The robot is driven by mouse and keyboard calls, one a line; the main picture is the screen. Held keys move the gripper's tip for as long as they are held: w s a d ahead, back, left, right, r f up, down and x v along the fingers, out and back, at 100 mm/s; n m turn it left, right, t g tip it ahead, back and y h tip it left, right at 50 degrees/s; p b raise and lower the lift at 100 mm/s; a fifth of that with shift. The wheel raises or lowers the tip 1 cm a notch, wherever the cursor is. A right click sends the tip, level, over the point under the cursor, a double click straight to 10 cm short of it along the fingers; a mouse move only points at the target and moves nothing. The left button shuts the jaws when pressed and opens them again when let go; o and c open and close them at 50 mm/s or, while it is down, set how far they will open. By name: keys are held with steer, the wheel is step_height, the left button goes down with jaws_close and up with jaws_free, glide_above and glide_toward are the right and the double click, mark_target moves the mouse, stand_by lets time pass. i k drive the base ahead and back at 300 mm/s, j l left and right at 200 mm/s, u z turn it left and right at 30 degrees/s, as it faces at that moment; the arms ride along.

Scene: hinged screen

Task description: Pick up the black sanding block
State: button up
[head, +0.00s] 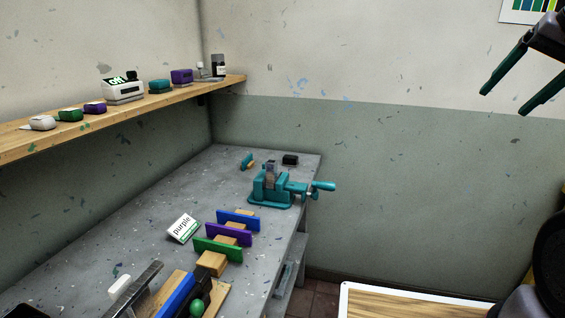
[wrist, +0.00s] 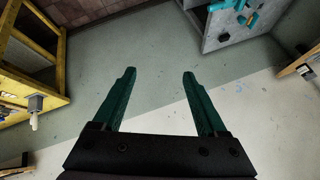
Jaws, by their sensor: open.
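A small black block (head: 290,160), which looks like the black sanding block, lies on the far end of the grey workbench (head: 170,215) in the head view, behind the teal vise. My gripper (head: 510,102) is at the upper right of the head view, raised high and far from the block. Its two dark green fingers are apart and nothing is between them. In the wrist view my gripper (wrist: 157,75) points at the wall, open and empty.
The teal vise (head: 270,190) stands right in front of the block, its handle toward the bench's right edge. A small teal-and-orange item (head: 247,161) lies left of the block. Coloured pieces and a "purple" card (head: 183,228) are nearer. A wooden shelf (head: 60,132) runs above.

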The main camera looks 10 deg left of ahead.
mark_target(288, 160)
steer(key=i+l, duration=0.2)
steer(key=i, duration=0.25)
steer(key=i+l, duration=0.2)
steer(key=i, duration=0.2)
steer(key=i+l, duration=0.2)
steer(key=i, duration=0.25)
steer(key=i+u, duration=0.15)
steer(key=u, duration=0.25)
steer(key=i+l+u, duration=0.1)
steer(key=u, duration=0.25)
steer(key=i+l+u, duration=0.1)
steer(key=u, duration=0.3)
steer(key=l+u, duration=0.35)
steer(key=u, duration=0.8)
steer(key=i, duration=0.1)
